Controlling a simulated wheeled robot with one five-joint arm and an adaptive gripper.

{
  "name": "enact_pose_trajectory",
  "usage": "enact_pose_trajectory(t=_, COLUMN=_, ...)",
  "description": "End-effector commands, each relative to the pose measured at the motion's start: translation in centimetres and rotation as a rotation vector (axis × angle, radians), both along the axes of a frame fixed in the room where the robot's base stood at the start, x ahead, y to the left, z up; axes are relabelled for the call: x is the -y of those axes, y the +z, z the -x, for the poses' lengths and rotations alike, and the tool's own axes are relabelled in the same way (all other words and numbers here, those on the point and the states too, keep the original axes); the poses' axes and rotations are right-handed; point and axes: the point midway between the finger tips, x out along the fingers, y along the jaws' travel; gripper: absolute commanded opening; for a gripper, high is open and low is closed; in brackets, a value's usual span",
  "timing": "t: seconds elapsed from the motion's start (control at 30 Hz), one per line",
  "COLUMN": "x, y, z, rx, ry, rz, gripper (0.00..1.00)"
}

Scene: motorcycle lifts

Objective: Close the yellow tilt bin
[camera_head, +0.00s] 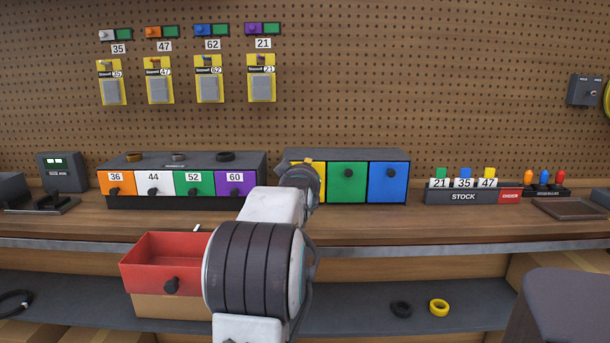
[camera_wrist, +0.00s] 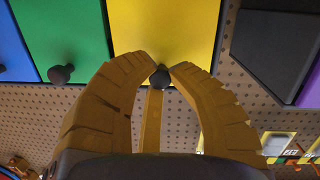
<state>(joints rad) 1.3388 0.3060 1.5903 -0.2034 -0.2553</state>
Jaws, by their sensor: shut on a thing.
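The yellow tilt bin (camera_head: 319,168) is the left one of three coloured bins in a dark cabinet on the bench. In the head view my arm hides most of its front. In the wrist view its yellow face (camera_wrist: 165,25) fills the top middle, with a small dark knob (camera_wrist: 160,78) at its edge. My gripper (camera_wrist: 161,68) is shut on this knob, one curved finger on each side. I cannot tell clearly how far the bin is tilted.
The green bin (camera_head: 347,182) and the blue bin (camera_head: 388,183) stand beside the yellow one, fronts upright. A drawer unit (camera_head: 180,162) stands to the left. A red open bin (camera_head: 165,263) sits below the bench edge. The bench right of the blue bin has a small clear strip (camera_head: 408,228).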

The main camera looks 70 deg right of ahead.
Motion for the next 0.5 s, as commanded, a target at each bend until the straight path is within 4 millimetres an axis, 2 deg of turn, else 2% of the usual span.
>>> enact_pose_trajectory(t=0.03, x=-0.01, y=1.02, z=-0.10, rx=0.006, ry=0.001, rz=0.024, gripper=0.00)
enact_pose_trajectory(t=0.1, x=-0.01, y=1.05, z=-0.10, rx=0.006, ry=0.001, rz=0.024, gripper=0.00)
enact_pose_trajectory(t=0.13, x=-0.02, y=1.05, z=-0.09, rx=0.006, ry=0.001, rz=0.024, gripper=0.22)
enact_pose_trajectory(t=0.2, x=-0.01, y=1.06, z=-0.09, rx=0.006, ry=0.001, rz=0.024, gripper=0.28)
enact_pose_trajectory(t=0.4, x=0.00, y=0.73, z=-0.06, rx=0.004, ry=0.000, rz=0.017, gripper=0.45)
enact_pose_trajectory(t=0.5, x=0.01, y=0.62, z=-0.04, rx=0.003, ry=0.001, rz=0.014, gripper=0.45)
